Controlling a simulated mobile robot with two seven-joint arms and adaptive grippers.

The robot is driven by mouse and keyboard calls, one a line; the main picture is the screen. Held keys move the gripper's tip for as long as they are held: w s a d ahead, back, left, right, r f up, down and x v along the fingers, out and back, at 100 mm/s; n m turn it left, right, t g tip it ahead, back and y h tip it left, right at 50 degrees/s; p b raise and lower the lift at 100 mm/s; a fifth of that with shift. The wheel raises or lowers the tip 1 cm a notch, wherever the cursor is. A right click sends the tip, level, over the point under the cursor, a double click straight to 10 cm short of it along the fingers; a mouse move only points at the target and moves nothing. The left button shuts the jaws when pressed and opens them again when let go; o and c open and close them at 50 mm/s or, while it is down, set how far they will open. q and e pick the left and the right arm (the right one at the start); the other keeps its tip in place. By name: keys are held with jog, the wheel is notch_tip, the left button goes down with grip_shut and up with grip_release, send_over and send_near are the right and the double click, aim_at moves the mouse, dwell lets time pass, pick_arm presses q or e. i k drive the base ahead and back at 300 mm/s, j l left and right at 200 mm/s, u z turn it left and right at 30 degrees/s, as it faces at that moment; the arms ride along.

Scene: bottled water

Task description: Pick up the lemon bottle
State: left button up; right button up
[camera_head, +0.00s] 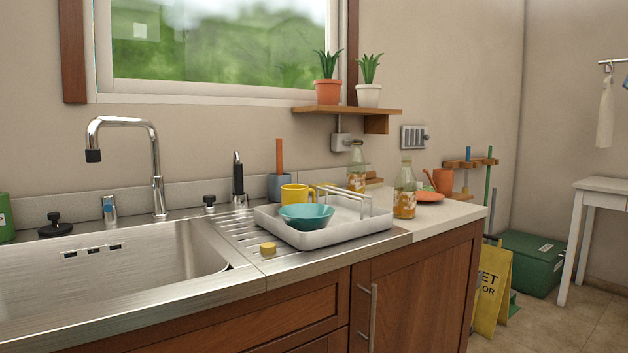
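Two clear bottles with yellow-orange lower parts stand upright on the counter to the right of the sink. The nearer bottle (405,192) is near the counter's right part, just right of the white dish tray (335,235). The farther bottle (356,170) stands further back near the wall, its lower part partly hidden by the tray's rack. I cannot tell from the labels which one is the lemon bottle. Neither of my grippers is in view.
The tray holds a teal bowl (306,216); a yellow mug (297,195) stands behind it. A steel sink (150,262) fills the left. A yellow floor sign (492,290) stands beyond the counter end.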

aim_at(356, 162)
jog(key=i+l+u, duration=0.1)
jog(key=l+u, duration=0.7)
jog(key=l, duration=0.15)
jog(key=l+u, duration=0.25)
jog(key=l, duration=0.95)
